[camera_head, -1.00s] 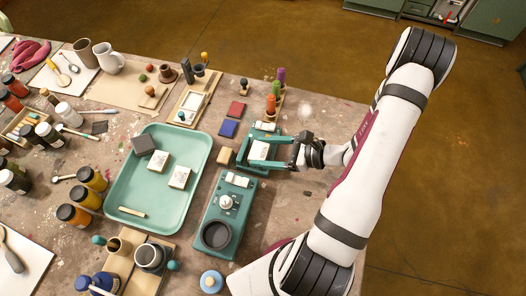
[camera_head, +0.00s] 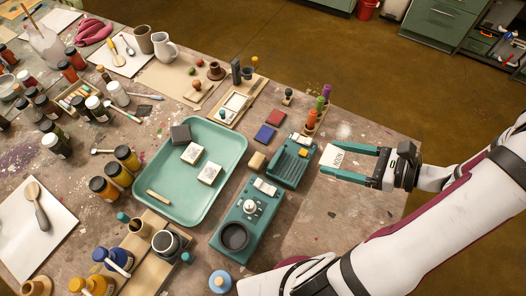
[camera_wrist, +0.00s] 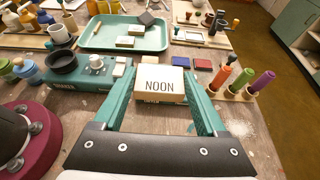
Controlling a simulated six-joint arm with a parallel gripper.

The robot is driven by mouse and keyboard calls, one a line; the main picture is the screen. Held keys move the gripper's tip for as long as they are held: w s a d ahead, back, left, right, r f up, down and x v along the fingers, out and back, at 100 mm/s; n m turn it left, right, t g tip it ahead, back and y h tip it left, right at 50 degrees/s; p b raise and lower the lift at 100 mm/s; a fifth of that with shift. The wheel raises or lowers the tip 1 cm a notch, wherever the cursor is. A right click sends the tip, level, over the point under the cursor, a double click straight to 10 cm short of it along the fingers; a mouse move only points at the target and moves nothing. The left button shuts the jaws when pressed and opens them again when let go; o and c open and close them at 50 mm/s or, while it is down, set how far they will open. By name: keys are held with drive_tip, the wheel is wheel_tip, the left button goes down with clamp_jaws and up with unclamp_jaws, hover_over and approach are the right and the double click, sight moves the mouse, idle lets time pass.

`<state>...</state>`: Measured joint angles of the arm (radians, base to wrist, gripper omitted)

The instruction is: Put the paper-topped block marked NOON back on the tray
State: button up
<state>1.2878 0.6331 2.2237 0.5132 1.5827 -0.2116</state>
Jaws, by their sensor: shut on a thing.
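The paper-topped block marked NOON (camera_wrist: 160,84) is pinched between the two green fingers of my gripper (camera_head: 350,164). In the wrist view its word reads upright, with the fingers on either side of it. In the head view the block (camera_head: 333,157) is above the table, right of a green ridged device. The green tray (camera_head: 228,135) lies to the left, past the teal devices. On it are a dark grey block (camera_head: 180,134), two paper-topped blocks (camera_head: 193,153) (camera_head: 209,173) and a small wooden stick (camera_head: 158,196). Much of the tray is bare.
The green ridged device (camera_head: 289,165) and a teal device with a knob and dark bowl (camera_head: 238,226) stand between my gripper and the tray. A small tan block (camera_head: 256,161), red and blue pads (camera_head: 265,133) and upright colored sticks (camera_head: 318,108) stand nearby.

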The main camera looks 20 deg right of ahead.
drive_tip(key=w+a, duration=0.9)
hover_over(176, 183)
drive_tip(key=shift+n+g, duration=0.3)
drive_tip(key=f, duration=0.9)
drive_tip(key=shift+s+d+f, duration=0.1)
drive_tip(key=shift+d+f, duration=0.15)
drive_tip(key=shift+f, duration=0.05)
drive_tip(key=f, duration=0.4)
drive_tip(key=shift+a, duration=0.25)
drive_tip(key=shift+f, duration=0.15)
drive_tip(key=shift+f, duration=0.1)
drive_tip(key=o, duration=1.2)
